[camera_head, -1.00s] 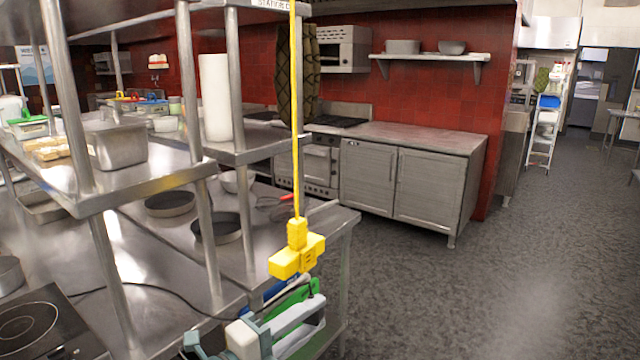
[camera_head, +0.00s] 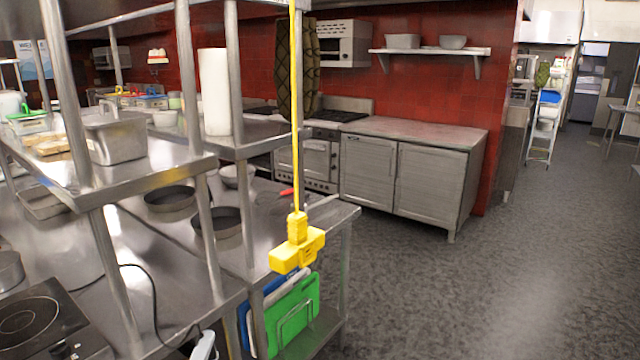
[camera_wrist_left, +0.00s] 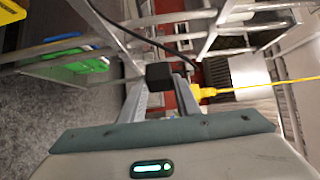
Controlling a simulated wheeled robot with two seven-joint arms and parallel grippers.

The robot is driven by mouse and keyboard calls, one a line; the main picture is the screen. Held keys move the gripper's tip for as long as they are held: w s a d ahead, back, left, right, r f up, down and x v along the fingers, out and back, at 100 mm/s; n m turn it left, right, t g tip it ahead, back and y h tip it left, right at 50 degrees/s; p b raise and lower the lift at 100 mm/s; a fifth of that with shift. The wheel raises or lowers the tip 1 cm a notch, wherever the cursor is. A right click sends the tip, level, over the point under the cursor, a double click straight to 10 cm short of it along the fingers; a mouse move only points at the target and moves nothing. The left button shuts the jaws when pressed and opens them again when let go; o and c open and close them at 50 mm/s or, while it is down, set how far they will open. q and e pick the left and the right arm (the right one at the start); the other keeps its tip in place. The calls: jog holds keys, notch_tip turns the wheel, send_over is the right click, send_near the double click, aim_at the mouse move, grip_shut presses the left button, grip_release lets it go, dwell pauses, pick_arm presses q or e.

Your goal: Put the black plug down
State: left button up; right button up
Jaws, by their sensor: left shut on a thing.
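The black plug (camera_wrist_left: 159,74) sits between the fingers of my left gripper (camera_wrist_left: 160,92) in the left wrist view, and the jaws are shut on it. A black cable (camera_wrist_left: 130,30) runs across the upper part of that view. In the head view only a small light part of my left gripper (camera_head: 204,346) shows at the bottom edge, and the plug is not visible there. The cable (camera_head: 152,290) curves over the steel table from the induction cooktop (camera_head: 35,325) down toward the gripper. My right gripper is in neither view.
A yellow socket block (camera_head: 297,246) hangs on a yellow cord beside the table's corner. Steel shelf posts (camera_head: 115,280) stand close by. Green and blue boards (camera_head: 296,312) stand under the table. The steel tabletop (camera_head: 165,265) has bare room between cooktop and pans.

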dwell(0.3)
pick_arm(q)
jog(key=s+f, duration=0.3)
jog(key=s, duration=0.6)
jog(key=shift+s+f, duration=0.25)
dwell(2.2)
